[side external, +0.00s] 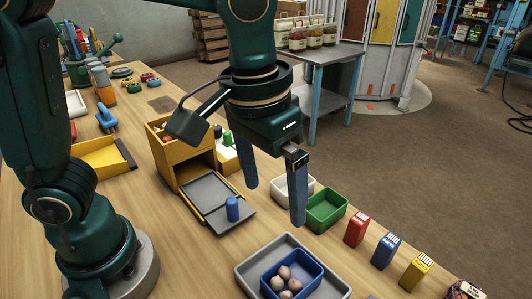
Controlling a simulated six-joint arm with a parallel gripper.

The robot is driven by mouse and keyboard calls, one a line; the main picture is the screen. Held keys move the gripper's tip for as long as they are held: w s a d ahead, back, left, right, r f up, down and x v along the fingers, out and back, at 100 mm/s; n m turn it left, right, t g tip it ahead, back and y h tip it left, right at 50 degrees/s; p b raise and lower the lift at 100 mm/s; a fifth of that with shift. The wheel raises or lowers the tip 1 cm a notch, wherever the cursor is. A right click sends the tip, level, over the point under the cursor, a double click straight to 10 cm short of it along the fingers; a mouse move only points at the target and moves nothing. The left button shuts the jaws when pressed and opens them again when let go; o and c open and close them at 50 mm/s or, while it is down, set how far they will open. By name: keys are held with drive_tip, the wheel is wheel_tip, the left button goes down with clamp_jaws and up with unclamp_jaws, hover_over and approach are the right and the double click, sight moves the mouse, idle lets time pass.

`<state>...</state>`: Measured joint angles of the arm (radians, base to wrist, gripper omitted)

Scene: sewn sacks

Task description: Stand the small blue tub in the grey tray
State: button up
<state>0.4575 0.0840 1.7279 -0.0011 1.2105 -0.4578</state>
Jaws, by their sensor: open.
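The small blue tub (269,285) is at the bottom of the side view, inside the grey tray (331,275). It looks upright and holds several round, pale brown and pinkish things. The lower edges of tub and tray are cut off by the frame. My gripper (274,204) is open, with its two blue-grey fingers pointing down and wide apart. It hangs above and behind the tub and tray, apart from both. Nothing shows between the fingers.
A yellow box (172,168) with a grey front flap stands left of my gripper; a blue cylinder (232,209) stands on the flap. White (293,189) and green (327,210) bins sit behind the tray. Red (356,229), blue (385,251) and yellow (417,271) packets line the right edge.

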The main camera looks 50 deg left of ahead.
drive_tip(key=s+a+t, duration=0.4)
drive_tip(key=s+a, duration=0.1)
drive_tip(key=a, duration=0.6)
drive_tip(key=shift+s+f+y, duration=0.3)
drive_tip(key=shift+s, duration=0.1)
drive_tip(key=shift+a, duration=0.1)
